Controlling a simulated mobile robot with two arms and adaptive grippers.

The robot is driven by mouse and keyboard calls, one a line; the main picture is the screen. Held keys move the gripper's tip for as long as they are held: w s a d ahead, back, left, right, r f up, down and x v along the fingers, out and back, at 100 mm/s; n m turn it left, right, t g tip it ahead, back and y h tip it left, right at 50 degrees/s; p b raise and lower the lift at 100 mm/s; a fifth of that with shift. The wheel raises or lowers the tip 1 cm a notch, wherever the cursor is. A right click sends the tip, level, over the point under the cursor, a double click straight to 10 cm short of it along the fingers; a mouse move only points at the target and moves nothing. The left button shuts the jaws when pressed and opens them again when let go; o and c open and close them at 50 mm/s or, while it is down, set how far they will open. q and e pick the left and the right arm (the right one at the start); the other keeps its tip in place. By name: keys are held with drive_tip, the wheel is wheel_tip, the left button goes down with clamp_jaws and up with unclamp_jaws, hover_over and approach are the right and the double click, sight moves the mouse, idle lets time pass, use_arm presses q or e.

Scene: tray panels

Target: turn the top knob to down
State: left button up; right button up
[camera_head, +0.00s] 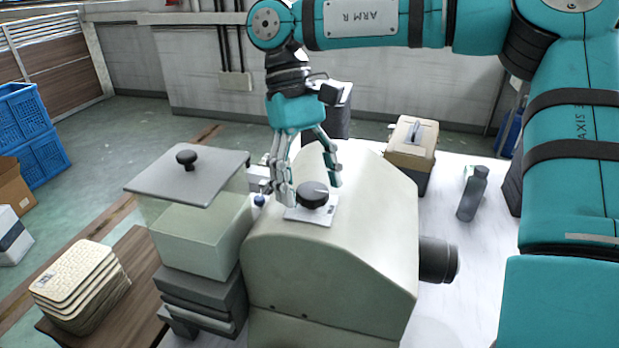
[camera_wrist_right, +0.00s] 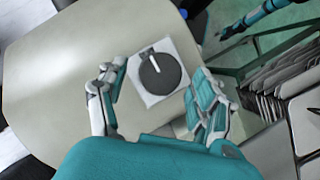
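The top knob (camera_head: 313,195) is a black round dial on a white square plate (camera_head: 297,214) atop a cream housing (camera_head: 335,265). In the right wrist view the knob (camera_wrist_right: 160,74) has a pale pointer line toward its upper left edge. My right gripper (camera_head: 311,192) hangs over the plate with its fingers spread on either side of the knob. The right wrist view shows the same open fingers (camera_wrist_right: 152,98), with the knob between and beyond them; contact cannot be judged. My left gripper is outside the head view; a teal and dark part at the wrist view's upper right may be my left arm.
A clear box (camera_head: 190,240) with a grey lid (camera_head: 190,175) stands left of the housing. A dark cylinder (camera_head: 438,260) juts from the housing's right side. A grey bottle (camera_head: 473,194) and a tan-lidded case (camera_head: 410,145) stand on the white table. Stacked panels (camera_head: 80,275) lie lower left.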

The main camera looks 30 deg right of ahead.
drive_tip(key=shift+r, duration=0.1)
drive_tip(key=v, duration=0.7)
drive_tip(key=shift+r, duration=0.2)
drive_tip(key=shift+w, duration=0.1)
drive_tip(key=shift+f, duration=0.1)
